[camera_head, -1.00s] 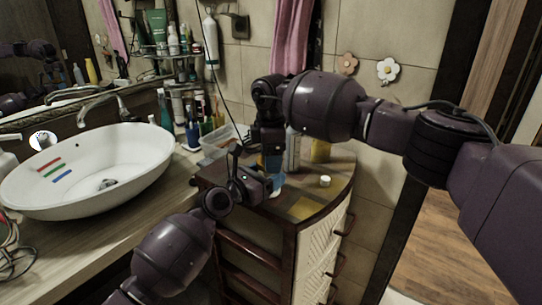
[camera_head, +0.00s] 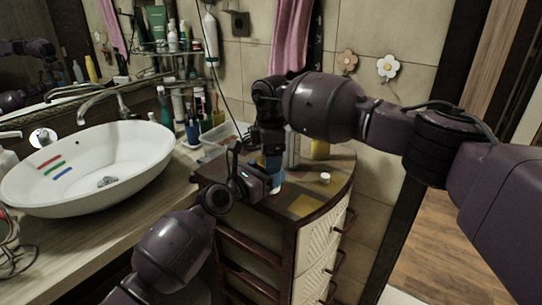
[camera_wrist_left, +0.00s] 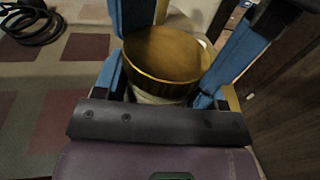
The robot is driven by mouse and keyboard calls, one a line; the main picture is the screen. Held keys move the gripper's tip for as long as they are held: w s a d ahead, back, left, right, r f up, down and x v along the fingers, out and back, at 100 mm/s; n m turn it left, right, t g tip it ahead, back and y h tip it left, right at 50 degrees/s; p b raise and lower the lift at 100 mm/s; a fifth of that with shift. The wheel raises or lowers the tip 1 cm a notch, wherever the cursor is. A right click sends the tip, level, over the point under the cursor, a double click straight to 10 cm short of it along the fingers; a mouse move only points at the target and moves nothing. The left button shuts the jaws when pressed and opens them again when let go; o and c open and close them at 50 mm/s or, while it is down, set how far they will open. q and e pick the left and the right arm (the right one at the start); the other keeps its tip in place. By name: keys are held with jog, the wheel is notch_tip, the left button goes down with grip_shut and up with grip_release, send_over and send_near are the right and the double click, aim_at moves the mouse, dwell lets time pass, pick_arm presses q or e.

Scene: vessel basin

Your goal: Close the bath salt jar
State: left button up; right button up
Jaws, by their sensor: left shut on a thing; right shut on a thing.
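The bath salt jar (camera_head: 277,188) shows as a small pale patch between my grippers over the corner cabinet in the head view. My right gripper (camera_head: 273,169) points down from above and is shut on the lid, between blue fingers. The arms hide much of the jar in the head view.
The corner cabinet top (camera_head: 335,170) carries a small white-capped item (camera_head: 325,178), a yellow bottle (camera_head: 320,148) and a yellow flat patch (camera_head: 303,206). A clear plastic box (camera_head: 222,137) stands behind left. The white basin (camera_head: 100,165) is at left.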

jog(key=shift+s+f, duration=0.1)
jog(key=shift+f, duration=0.5)
jog(key=shift+r, duration=1)
dwell(0.3)
jog(key=shift+d+f, duration=0.1)
jog(key=shift+f, duration=1.1)
dwell(1.0)
jog(key=shift+r, duration=0.4)
jog(key=shift+r, duration=0.7)
dwell(0.6)
